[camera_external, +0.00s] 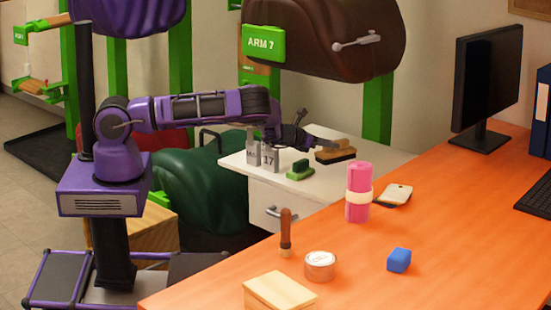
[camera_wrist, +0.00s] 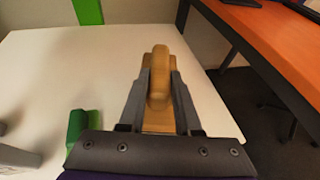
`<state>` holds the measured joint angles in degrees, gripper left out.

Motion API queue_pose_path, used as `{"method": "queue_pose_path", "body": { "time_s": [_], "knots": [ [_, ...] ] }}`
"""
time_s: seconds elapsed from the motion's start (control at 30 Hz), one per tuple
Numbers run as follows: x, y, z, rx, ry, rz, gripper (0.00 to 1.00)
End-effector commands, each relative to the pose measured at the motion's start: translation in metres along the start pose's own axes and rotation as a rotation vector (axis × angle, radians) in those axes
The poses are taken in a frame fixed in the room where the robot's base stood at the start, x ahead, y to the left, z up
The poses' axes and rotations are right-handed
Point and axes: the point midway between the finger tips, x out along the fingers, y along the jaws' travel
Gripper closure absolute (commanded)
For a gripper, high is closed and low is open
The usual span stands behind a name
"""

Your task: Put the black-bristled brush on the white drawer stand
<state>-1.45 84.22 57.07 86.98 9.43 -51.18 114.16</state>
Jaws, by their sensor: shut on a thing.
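The black-bristled brush (camera_external: 336,156) has a tan wooden body and dark bristles underneath. It is over the right part of the white drawer stand's top (camera_external: 318,186), at or just above the surface; I cannot tell if the bristles touch it. My gripper (camera_external: 334,145) reaches over the stand from the left and is shut on the brush. In the wrist view the brush's wooden handle (camera_wrist: 159,62) sits between the two fingers of my gripper (camera_wrist: 160,85), and its bristles are hidden. The stand's bare white top (camera_wrist: 75,65) shows there too.
A green brush-like object (camera_external: 298,170) and grey numbered blocks (camera_external: 270,158) stand on the same top, left of the brush. The orange desk (camera_external: 440,232) is in front, with a pink roll (camera_external: 358,192) near its edge. A brown saddle (camera_external: 330,38) hangs behind.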

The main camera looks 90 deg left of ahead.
Motion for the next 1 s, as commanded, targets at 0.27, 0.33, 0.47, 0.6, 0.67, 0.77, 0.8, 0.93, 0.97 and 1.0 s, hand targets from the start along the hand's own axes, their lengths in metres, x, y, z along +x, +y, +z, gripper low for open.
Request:
{"method": "queue_pose_path", "body": {
  "time_s": [0.27, 0.33, 0.47, 0.6, 0.67, 0.77, 0.8, 0.93, 0.97, 1.0],
  "knots": [
    [-0.015, 0.008, 0.003, -0.052, -0.016, 0.238, 1.0],
    [-0.015, 0.01, -0.005, -0.059, -0.011, 0.264, 1.0],
    [-0.008, 0.013, -0.03, -0.063, -0.007, 0.278, 1.0],
    [0.0, 0.013, -0.051, -0.064, -0.009, 0.277, 1.0],
    [0.002, 0.013, -0.055, -0.062, -0.01, 0.275, 1.0],
    [0.004, 0.013, -0.061, -0.063, -0.01, 0.275, 1.0],
    [0.005, 0.013, -0.065, -0.064, -0.01, 0.276, 1.0],
    [0.011, 0.014, -0.083, -0.064, -0.009, 0.276, 1.0],
    [0.013, 0.015, -0.087, -0.064, -0.009, 0.276, 1.0],
    [0.015, 0.014, -0.091, -0.062, -0.009, 0.275, 1.0]
  ]
}}
